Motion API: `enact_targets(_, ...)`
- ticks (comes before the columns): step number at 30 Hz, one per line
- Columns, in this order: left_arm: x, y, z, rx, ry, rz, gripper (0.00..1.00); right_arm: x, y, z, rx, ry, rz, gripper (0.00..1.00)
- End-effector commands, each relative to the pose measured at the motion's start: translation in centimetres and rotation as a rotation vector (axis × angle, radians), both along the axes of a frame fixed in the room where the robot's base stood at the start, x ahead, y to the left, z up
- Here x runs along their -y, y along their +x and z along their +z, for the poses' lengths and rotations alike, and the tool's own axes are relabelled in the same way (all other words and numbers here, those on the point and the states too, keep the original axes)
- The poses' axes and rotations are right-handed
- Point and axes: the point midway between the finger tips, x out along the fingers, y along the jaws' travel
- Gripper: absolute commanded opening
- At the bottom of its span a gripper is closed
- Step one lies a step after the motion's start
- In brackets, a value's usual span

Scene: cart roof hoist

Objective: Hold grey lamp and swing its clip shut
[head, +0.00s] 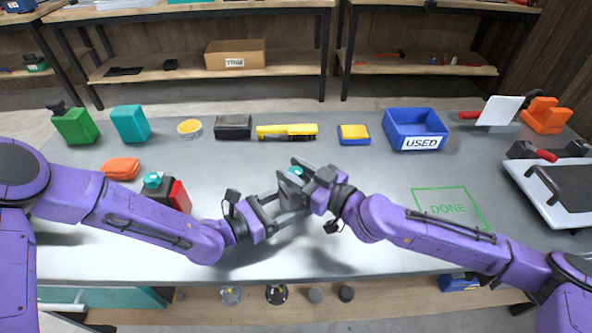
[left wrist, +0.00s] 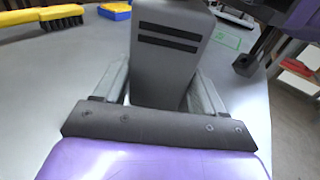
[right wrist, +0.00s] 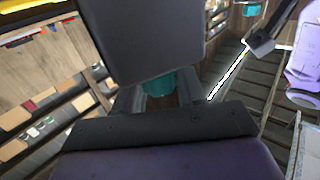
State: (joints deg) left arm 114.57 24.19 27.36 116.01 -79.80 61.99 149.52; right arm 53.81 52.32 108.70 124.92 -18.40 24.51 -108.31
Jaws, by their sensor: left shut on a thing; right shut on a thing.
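The grey lamp (head: 297,197) is held up above the table between my two grippers. Its grey body with two dark slots fills the middle of the left wrist view (left wrist: 168,55). A teal part (head: 296,171) shows at its top. My left gripper (head: 284,212) is shut on the lamp's lower body. My right gripper (head: 306,186) is shut on its upper part. In the right wrist view, a flat grey face of the lamp (right wrist: 155,38) stands before the fingers, with teal between them (right wrist: 160,82). I cannot make out the clip or its position.
Several items line the table's back, including a yellow brush (head: 287,131) and the blue USED bin (head: 416,129). The green DONE outline (head: 447,207) is empty. A white tray (head: 560,192) sits right.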

Motion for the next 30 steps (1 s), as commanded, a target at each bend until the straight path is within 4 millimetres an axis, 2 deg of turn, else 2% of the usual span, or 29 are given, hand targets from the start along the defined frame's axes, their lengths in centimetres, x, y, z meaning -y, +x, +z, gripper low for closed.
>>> enact_targets(1, 0.3, -0.1, 0.2, 0.006, -0.001, -0.007, 0.41, -0.4, -0.4, -0.1, -0.002, -0.007, -0.013, 0.09)
enact_targets(10, 0.3, -0.1, 0.2, 0.006, -0.002, -0.008, 0.41, -0.1, -0.2, 0.1, 0.01, 0.021, -0.175, 0.09)
enact_targets(19, 0.4, -0.2, 0.2, 0.007, -0.002, -0.01, 0.42, -1.1, -0.7, 0.1, -0.005, 0.024, -0.268, 0.1)
enact_targets(30, 0.4, -0.1, 0.3, 0.008, -0.003, -0.009, 0.41, 0.0, -0.3, -0.3, 0.002, 0.012, -0.345, 0.09)
